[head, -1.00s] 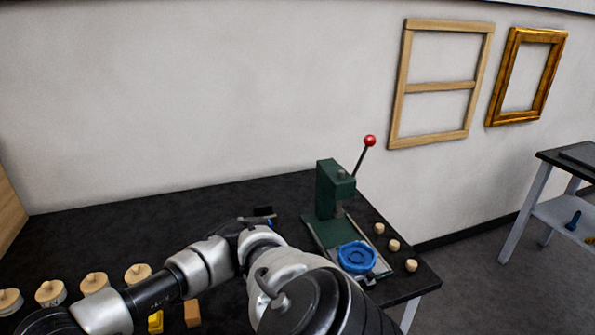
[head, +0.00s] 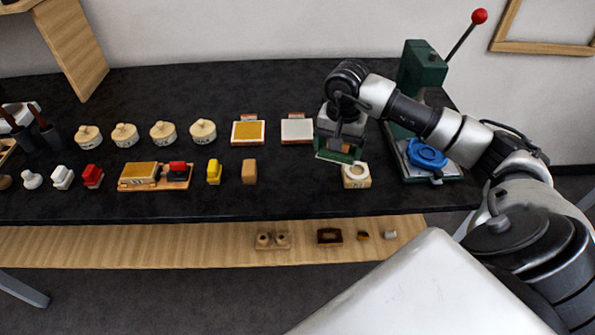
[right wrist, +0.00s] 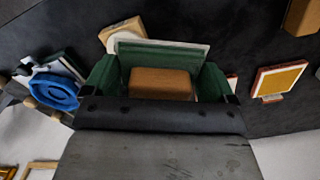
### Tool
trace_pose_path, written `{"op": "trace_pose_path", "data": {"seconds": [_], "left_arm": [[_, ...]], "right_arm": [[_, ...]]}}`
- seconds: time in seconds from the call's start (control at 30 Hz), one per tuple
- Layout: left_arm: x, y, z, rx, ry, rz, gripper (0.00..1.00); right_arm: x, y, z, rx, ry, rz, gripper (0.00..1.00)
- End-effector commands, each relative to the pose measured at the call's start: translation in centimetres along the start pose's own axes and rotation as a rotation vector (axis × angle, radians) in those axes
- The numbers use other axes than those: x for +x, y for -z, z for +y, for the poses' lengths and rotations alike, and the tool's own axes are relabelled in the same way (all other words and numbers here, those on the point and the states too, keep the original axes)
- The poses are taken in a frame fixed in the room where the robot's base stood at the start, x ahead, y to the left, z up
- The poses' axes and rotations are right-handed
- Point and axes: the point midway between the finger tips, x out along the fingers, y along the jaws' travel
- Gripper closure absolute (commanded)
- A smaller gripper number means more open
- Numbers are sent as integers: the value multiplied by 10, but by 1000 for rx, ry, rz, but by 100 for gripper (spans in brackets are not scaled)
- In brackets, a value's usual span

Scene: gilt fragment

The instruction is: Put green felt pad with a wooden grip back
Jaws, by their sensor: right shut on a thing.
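The green felt pad with a wooden grip (head: 334,156) hangs under my right gripper (head: 341,143), which is shut on it above the black table. In the right wrist view the brown wooden grip (right wrist: 160,82) sits between the two green fingers of my right gripper (right wrist: 158,82). The pad's flat plate with a pale edge shows beyond the grip. In the head view the gripper hides most of the grip. I cannot tell the exact height above the table. My left gripper is not in view.
A wooden block with a white ring (head: 355,176) stands just beside the held pad. A white-topped pad (head: 297,130) and a yellow-topped pad (head: 248,131) lie to the left. The green press (head: 422,66) with a blue dish (head: 427,153) stands right. The black table (head: 290,190) has bare space in front.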

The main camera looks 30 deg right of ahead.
Motion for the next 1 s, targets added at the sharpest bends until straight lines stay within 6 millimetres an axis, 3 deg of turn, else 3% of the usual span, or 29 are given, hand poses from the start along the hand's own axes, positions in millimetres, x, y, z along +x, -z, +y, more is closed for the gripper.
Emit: {"op": "trace_pose_path", "data": {"seconds": [0.2,0.4,0.57,0.8,1.0], "left_arm": [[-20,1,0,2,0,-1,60],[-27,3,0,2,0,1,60],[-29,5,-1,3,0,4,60],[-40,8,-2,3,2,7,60],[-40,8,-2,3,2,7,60]], "right_arm": [[27,-9,-54,-5,3,-7,32],[49,-12,-87,-4,2,-4,32],[58,-13,-96,-6,-1,-2,32],[90,-14,-96,-4,-1,-4,32],[97,-12,-95,-6,0,1,32]]}}
